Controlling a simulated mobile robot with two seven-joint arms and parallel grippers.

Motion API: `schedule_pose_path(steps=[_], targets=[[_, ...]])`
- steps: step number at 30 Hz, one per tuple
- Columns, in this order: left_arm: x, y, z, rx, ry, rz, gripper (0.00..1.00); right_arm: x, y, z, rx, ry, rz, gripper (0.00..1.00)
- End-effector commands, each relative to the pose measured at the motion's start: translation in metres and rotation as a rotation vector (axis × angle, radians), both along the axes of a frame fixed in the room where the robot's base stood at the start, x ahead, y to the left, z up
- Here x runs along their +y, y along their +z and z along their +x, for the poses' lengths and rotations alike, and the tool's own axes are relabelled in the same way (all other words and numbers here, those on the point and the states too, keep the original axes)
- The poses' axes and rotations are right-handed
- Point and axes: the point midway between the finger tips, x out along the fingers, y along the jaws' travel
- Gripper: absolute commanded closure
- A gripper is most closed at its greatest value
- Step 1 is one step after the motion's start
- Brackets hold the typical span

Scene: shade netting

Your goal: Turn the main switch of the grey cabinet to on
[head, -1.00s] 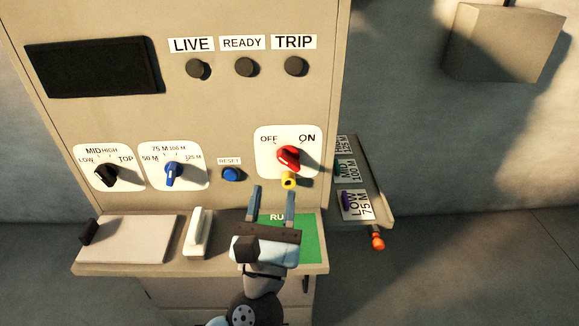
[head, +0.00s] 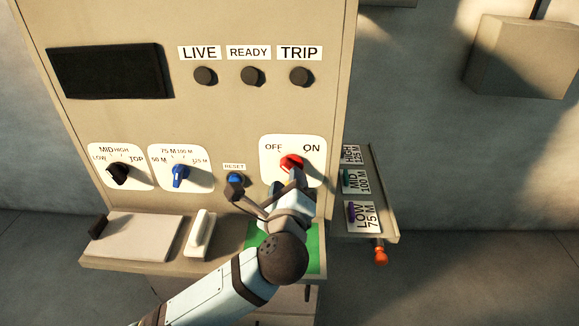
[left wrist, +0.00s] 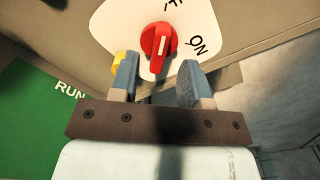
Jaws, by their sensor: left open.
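The main switch is a red knob (head: 291,161) on a white plate marked OFF and ON, low on the right of the grey cabinet's front (head: 235,115). In the left wrist view the red knob (left wrist: 158,45) carries a white line, which points up towards the OFF lettering. A yellow part (left wrist: 118,66) sits beside it, partly behind a finger. My left gripper (head: 288,180) is just below the knob in the head view. In the left wrist view my left gripper (left wrist: 156,72) is open, its fingertips either side of the knob's near end. Contact cannot be told. My right gripper is out of view.
A blue reset button (head: 236,179) is close left of my gripper. Further left are a blue selector (head: 180,174) and a black selector (head: 119,172). A ledge (head: 130,262) with a white handle (head: 198,232) juts out below. A labelled side panel (head: 384,190) stands right.

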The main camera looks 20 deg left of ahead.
Motion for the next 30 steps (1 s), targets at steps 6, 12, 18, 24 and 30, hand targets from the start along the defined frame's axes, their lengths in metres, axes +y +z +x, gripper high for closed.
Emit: schedule_pose_path(steps=[6,12,18,24,30], targets=[[0.009,0.001,0.029,-0.001,0.000,0.003,0.57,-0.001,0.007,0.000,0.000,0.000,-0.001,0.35],[0.011,0.000,0.037,0.000,0.000,0.001,0.57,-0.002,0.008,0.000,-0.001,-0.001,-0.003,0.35],[0.011,0.000,0.037,0.000,0.000,0.001,0.57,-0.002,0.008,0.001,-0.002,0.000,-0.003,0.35],[0.011,0.000,0.037,0.000,0.000,0.001,0.99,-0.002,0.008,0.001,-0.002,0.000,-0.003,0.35],[0.011,0.000,0.037,0.002,0.000,0.003,1.00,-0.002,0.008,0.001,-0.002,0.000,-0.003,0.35]])
